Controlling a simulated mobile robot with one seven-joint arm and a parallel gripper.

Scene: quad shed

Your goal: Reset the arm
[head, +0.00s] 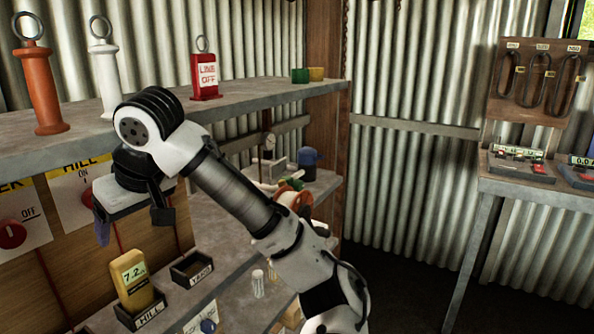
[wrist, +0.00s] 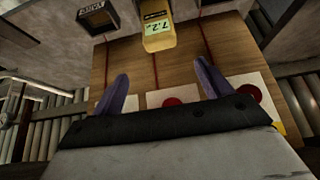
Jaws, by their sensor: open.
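My gripper (head: 128,220) is open and empty at the left of the head view, in front of the wooden switch board and below the upper shelf. In the wrist view its two purple fingers (wrist: 162,86) stand wide apart with nothing between them. A yellow meter (head: 133,280) reading 7.2 stands upright in a dark holder marked HILL (head: 150,318), below and apart from my gripper. The meter also shows beyond the fingertips in the wrist view (wrist: 157,30). My arm bends up from the lower right and partly hides the shelves.
The upper shelf (head: 260,92) holds an orange post (head: 40,90), a white post (head: 104,80) and a red LINE OFF tag (head: 205,76). An empty-looking dark YARD holder (head: 192,269) stands right of the meter. A side bench (head: 530,187) stands at right; the floor between is clear.

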